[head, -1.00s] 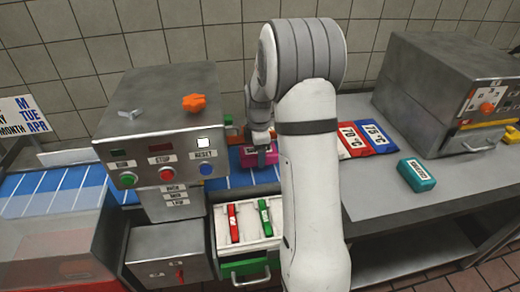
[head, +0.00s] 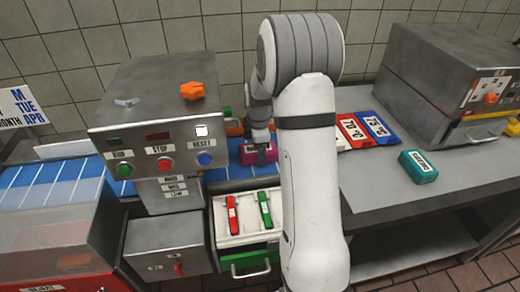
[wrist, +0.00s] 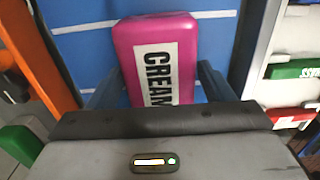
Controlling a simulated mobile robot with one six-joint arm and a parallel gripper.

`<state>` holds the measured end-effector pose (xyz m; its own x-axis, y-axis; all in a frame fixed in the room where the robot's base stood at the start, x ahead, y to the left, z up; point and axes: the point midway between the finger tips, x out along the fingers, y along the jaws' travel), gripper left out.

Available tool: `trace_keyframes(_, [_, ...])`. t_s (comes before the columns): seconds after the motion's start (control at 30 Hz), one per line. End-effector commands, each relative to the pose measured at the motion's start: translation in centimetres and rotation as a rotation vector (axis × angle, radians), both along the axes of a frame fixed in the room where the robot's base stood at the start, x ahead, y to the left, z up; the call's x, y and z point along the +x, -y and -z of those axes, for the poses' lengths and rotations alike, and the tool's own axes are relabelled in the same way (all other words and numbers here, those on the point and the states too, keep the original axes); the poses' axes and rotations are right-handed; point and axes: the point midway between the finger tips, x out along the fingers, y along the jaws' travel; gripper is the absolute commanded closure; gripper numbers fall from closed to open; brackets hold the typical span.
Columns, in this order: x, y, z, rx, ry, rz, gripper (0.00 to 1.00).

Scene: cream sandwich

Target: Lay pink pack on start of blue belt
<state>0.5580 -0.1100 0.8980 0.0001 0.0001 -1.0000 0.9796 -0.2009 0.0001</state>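The pink pack (wrist: 181,50), with a white CREAM label, lies between the two fingers of my gripper (wrist: 158,75) in the wrist view. The fingers appear to press on its two long sides. In the head view the pink pack (head: 248,157) is at the blue belt (head: 215,175), just right of the control box, with my gripper (head: 261,150) above it. The blue belt with white lines also fills the background of the wrist view (wrist: 80,15). I cannot tell whether the pack touches the belt.
The control box (head: 150,110) with buttons stands left of the pack. An open drawer (head: 245,238) with red and green items is in front. Red and blue packs (head: 380,127) and a teal pack (head: 418,167) lie on the counter at right. An orange part (wrist: 35,50) stands close at left.

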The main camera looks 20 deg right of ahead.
Motion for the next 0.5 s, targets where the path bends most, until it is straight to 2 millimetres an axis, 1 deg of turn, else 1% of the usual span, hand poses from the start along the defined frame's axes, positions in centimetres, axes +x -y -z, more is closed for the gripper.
trace_keyframes(0.03, [0.0, 0.0, 0.0, 0.000, 0.000, 0.000, 0.21])
trace_keyframes(0.13, [0.0, 0.0, 0.0, 0.000, 0.000, 0.000, 0.13])
trace_keyframes(0.37, [0.0, 0.0, -0.1, 0.000, 0.000, -0.001, 0.13])
trace_keyframes(0.43, [0.0, 0.0, -0.4, 0.000, 0.001, -0.001, 0.13])
trace_keyframes(0.5, [0.1, 0.0, -1.3, -0.001, 0.003, -0.001, 0.13])
